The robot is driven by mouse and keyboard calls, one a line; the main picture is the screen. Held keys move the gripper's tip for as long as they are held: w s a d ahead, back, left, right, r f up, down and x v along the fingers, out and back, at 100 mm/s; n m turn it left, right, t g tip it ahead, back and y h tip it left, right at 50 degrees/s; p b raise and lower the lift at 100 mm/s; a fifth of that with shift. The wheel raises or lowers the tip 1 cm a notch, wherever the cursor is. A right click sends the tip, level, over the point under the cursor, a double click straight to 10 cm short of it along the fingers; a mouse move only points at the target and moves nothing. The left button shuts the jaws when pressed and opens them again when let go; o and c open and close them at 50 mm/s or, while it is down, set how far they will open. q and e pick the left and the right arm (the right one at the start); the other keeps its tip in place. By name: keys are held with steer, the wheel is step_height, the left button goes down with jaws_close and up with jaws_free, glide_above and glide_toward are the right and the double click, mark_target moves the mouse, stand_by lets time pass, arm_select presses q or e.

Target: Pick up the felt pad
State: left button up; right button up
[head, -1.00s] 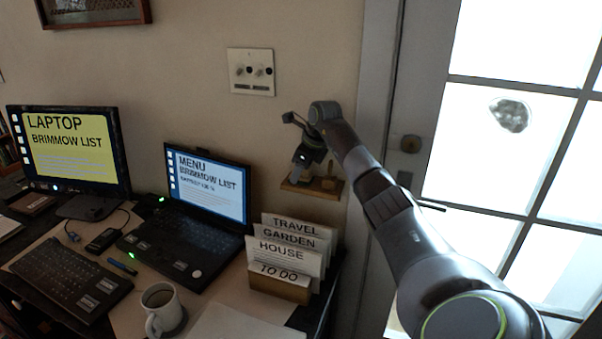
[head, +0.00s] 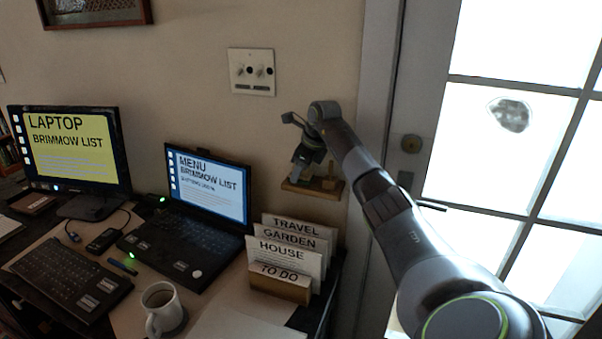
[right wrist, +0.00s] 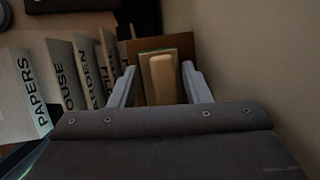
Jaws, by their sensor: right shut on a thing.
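My right gripper (head: 302,165) is at the small wooden wall shelf (head: 298,187), pointing down at it. In the right wrist view its two fingers (right wrist: 159,70) stand on either side of a tan block with a thin greenish edge (right wrist: 162,80), which looks like the felt pad. The gripper is shut on this pad; small gaps seem to show beside the tan part, and the exact contact is hard to see. In the head view the pad cannot be made out behind the fingers. My left gripper is not in view.
A small wooden piece (head: 328,183) is on the shelf's right side. Below stands a file holder (head: 280,287) with labelled cards. The desk also holds a laptop (head: 205,200), a monitor (head: 75,150) and a mug (head: 160,308). A glazed door (head: 520,140) is at right.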

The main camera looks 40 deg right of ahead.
step_height(320, 180, up, 6)
steer(key=shift+r+b, duration=0.1)
steer(key=shift+b, duration=0.5)
steer(key=shift+s+a, duration=0.15)
steer(key=shift+a, duration=0.2)
steer(key=s+a+p, duration=0.2)
steer(key=s+a, duration=0.2)
steer(key=a, duration=0.4)
steer(key=s+a+p, duration=0.1)
steer(key=s+a, duration=0.3)
steer(key=a, duration=0.4)
steer(key=shift+s+a+r+p, duration=0.15)
steer(key=shift+s+a+p, duration=0.2)
steer(key=shift+a+p, duration=0.05)
